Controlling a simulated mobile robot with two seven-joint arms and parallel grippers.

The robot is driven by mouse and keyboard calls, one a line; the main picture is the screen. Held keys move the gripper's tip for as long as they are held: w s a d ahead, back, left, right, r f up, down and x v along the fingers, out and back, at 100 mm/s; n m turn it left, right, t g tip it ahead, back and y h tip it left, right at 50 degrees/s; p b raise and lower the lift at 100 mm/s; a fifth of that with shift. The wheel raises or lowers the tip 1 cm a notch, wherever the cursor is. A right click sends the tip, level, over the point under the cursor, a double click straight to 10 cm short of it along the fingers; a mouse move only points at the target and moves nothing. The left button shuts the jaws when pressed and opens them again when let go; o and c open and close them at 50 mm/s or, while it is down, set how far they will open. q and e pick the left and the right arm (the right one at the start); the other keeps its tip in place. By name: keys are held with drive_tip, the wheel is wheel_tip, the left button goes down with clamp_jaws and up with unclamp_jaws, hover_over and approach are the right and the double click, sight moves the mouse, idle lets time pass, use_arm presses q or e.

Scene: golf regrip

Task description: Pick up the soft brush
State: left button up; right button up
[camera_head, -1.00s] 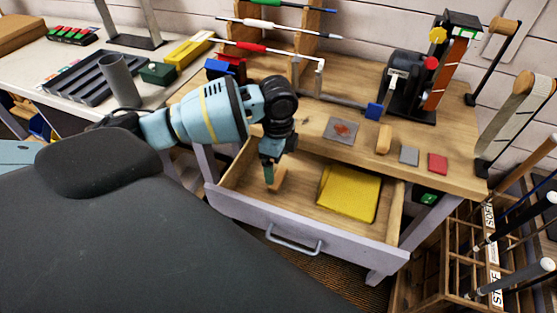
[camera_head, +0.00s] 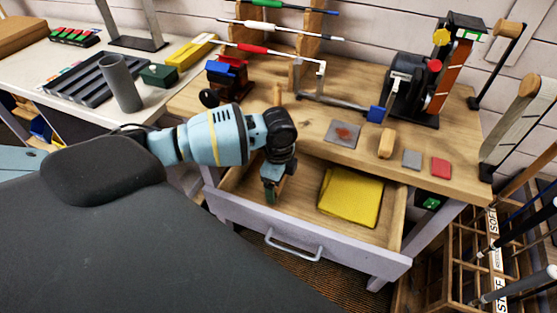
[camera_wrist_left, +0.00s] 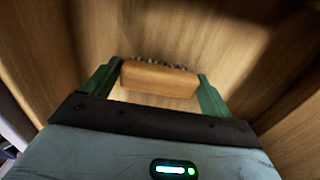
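A wooden brush block (camera_wrist_left: 160,78) with speckled bristles along its far edge shows in the left wrist view. It lies between the two green fingertips of my left gripper (camera_wrist_left: 161,72), one at each end. The fingers are spread to about the block's length, and I cannot tell whether they press on it. In the head view my left gripper (camera_head: 272,190) points down into the left part of the open drawer (camera_head: 300,228), and the brush is mostly hidden behind it. My right gripper is not in view.
A folded yellow cloth (camera_head: 350,197) lies in the drawer, right of my left gripper. On the workbench (camera_head: 320,112) above are a wooden block (camera_head: 386,143), a grey pad (camera_head: 411,158), a red pad (camera_head: 440,168) and a blue vise (camera_head: 226,75). Club racks stand at the right.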

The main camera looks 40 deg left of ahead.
use_arm(q)
drive_tip(key=c, duration=0.6)
wheel_tip(320, 180, up, 18)
drive_tip(key=shift+p, duration=1)
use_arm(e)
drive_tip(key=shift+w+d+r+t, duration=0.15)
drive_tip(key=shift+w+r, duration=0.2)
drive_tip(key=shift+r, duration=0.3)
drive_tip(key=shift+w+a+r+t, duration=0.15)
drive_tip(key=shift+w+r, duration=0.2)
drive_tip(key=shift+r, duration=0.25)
use_arm(q)
drive_tip(key=shift+s+d, duration=0.1)
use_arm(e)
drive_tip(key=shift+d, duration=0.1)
